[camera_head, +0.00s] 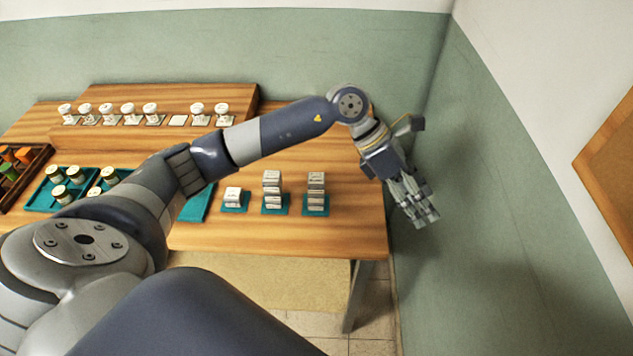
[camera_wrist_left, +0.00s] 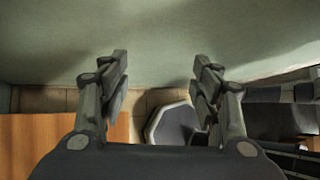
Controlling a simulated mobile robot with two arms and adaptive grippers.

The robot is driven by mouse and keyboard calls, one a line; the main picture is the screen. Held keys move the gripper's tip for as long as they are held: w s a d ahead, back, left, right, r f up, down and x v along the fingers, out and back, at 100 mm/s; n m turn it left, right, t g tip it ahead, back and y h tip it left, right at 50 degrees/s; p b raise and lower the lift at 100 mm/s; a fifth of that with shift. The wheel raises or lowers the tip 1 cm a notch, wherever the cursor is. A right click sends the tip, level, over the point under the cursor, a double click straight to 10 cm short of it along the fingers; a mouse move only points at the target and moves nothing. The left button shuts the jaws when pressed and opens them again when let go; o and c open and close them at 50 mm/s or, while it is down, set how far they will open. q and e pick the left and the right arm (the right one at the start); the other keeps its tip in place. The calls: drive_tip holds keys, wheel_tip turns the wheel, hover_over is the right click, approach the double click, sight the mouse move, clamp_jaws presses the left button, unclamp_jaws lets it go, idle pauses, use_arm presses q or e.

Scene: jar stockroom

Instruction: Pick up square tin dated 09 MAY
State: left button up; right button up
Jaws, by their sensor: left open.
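Pale square tins stand on teal mats near the front right of the wooden table. A single low tin (camera_head: 233,194) is on the left mat, a stack of tins (camera_head: 272,187) is on the middle one, and another stack (camera_head: 316,190) is on the right one. Their date labels are too small to read, so I cannot tell which is 09 MAY. My left gripper (camera_head: 425,215) is open and empty, past the table's right edge and right of the stacks. In the left wrist view its fingers (camera_wrist_left: 160,95) are apart with nothing between them. My right gripper is not in view.
White-lidded jars (camera_head: 128,110) line a raised wooden shelf (camera_head: 180,95) at the back. Teal trays of small jars (camera_head: 75,174) and a dark crate (camera_head: 30,165) are at the left. The green wall (camera_head: 500,180) is close to my left gripper.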

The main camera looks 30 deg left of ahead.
use_arm(q)
drive_tip(key=w+a+f+y, duration=0.15)
drive_tip(key=a+y, duration=0.35)
drive_tip(key=a, duration=0.8)
drive_tip(key=g+y, duration=0.1)
drive_tip(key=y, duration=0.3)
approach(322, 178)
drive_tip(key=shift+d+f, duration=0.1)
drive_tip(key=shift+d, duration=0.25)
wheel_tip(322, 178, down, 4)
drive_tip(key=shift+f+p, duration=0.25)
drive_tip(key=shift+p, duration=0.7)
drive_tip(key=shift+a+f+p, duration=0.1)
drive_tip(key=shift+f+p, duration=0.4)
drive_tip(key=shift+f, duration=0.05)
drive_tip(key=f+p, duration=0.2)
drive_tip(key=f, duration=0.1)
drive_tip(key=shift+a+f, duration=0.2)
drive_tip(key=shift+f, duration=0.6)
drive_tip(key=c, duration=1.2)
